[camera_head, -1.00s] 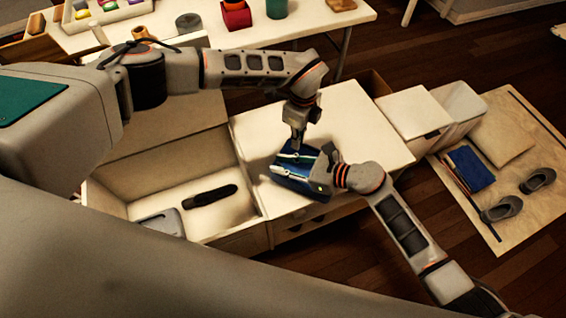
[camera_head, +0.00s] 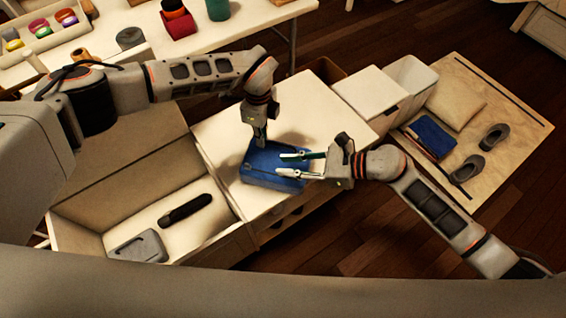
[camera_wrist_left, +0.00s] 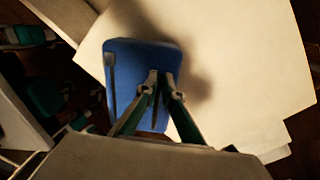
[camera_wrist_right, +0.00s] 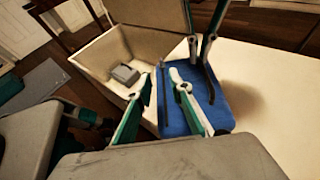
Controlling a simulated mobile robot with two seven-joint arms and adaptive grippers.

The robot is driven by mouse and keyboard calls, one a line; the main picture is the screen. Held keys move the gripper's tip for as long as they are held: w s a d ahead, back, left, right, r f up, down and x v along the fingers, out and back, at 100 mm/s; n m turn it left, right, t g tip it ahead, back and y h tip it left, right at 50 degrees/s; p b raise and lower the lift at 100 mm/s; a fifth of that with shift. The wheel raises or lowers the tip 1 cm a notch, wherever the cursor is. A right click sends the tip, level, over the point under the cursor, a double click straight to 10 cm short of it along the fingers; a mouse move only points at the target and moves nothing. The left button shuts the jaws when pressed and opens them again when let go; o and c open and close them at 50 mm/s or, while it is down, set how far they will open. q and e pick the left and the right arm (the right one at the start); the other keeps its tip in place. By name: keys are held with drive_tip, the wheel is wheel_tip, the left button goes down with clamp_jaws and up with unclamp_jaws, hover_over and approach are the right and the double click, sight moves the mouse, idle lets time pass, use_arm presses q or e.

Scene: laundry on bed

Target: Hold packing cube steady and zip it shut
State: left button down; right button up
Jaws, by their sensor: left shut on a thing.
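The blue packing cube (camera_head: 262,176) lies flat on the white cabinet top; it also shows in the left wrist view (camera_wrist_left: 140,56) and the right wrist view (camera_wrist_right: 202,92). A dark zip line (camera_wrist_right: 163,98) runs along one side of its upper face. My left gripper (camera_head: 259,143) points down at the cube's far edge and is shut on it; its fingertips (camera_wrist_left: 160,77) are close together there. My right gripper (camera_head: 280,164) is open at the cube's right end, its fingers (camera_wrist_right: 162,78) apart on either side of the zip line. I cannot tell whether they touch the cube.
An open bin (camera_head: 88,220) holding a dark long item (camera_head: 186,209) and a grey case (camera_head: 140,248) adjoins the cabinet top (camera_head: 310,110) on the left. White boxes (camera_head: 370,92) stand at its right. Shoes and a blue folded item (camera_head: 432,138) lie on a mat beyond.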

use_arm(q)
drive_tip(key=c, duration=2.1)
unclamp_jaws()
drive_tip(key=shift+c, duration=0.2)
